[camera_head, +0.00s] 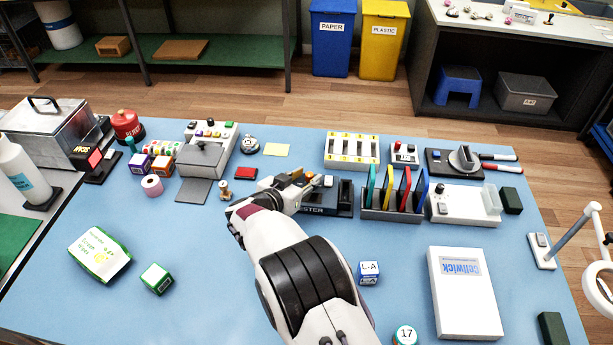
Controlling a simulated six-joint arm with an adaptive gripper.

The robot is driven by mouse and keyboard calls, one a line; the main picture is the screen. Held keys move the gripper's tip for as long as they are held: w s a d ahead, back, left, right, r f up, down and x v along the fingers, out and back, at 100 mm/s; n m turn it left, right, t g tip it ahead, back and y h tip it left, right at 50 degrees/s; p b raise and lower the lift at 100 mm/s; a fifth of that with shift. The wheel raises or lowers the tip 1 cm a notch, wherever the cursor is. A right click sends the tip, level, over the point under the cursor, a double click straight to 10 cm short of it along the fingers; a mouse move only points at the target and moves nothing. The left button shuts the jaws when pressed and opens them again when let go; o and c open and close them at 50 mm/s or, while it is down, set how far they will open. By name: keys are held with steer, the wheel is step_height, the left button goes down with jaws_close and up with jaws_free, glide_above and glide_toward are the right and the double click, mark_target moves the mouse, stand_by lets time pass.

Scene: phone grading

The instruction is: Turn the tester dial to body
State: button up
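The tester (341,203) is a dark block near the middle of the blue table, with part of its label, "STER", showing on the front. My gripper (308,186) reaches in from the left and lies over the tester's left part. It covers much of the tester's top, so I cannot make out the dial or its setting. I cannot tell whether the gripper touches the tester. The fingers are small and partly hidden, and their opening is unclear.
A rack of coloured upright slabs (379,205) stands close right of the tester. A white slotted tray (352,137) is behind it. A small wooden figure (224,190) and a grey-lidded device (202,155) are to the left.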

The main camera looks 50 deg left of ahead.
steer(key=v, duration=1.1)
steer(key=shift+d+r, duration=0.1)
stand_by(0.5)
